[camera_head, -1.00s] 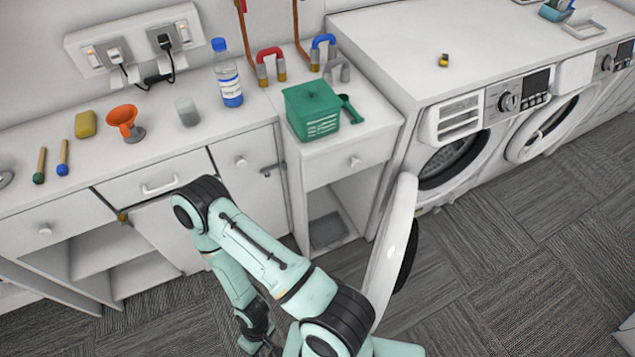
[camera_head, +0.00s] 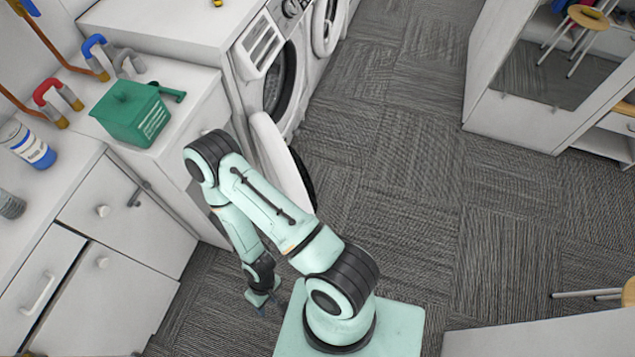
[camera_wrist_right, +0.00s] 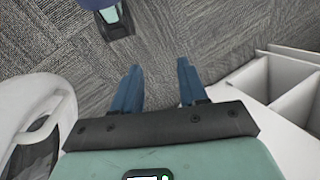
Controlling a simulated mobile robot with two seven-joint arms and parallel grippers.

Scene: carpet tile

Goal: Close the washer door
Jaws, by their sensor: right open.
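The washer door (camera_head: 272,150), a white round door with a dark inner side, stands swung open from the front of the near washer (camera_head: 262,45). The washer's dark opening (camera_head: 287,85) is visible behind it. My right arm passes in front of part of the door. My right gripper (camera_head: 266,307) is low over the carpet, nearer the camera than the door. In the right wrist view its two blue fingers (camera_wrist_right: 158,85) are apart with nothing between them. A white rounded part with a dark centre (camera_wrist_right: 38,105), apparently the door, is at left there, apart from the fingers. My left gripper is out of view.
A counter with drawers (camera_head: 95,225) is at left, carrying a green box (camera_head: 130,115), a bottle (camera_head: 28,145) and coloured-handled pipes. A second washer (camera_head: 328,25) adjoins the first. A white shelf unit (camera_head: 510,120) stands at upper right. Carpet between is clear.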

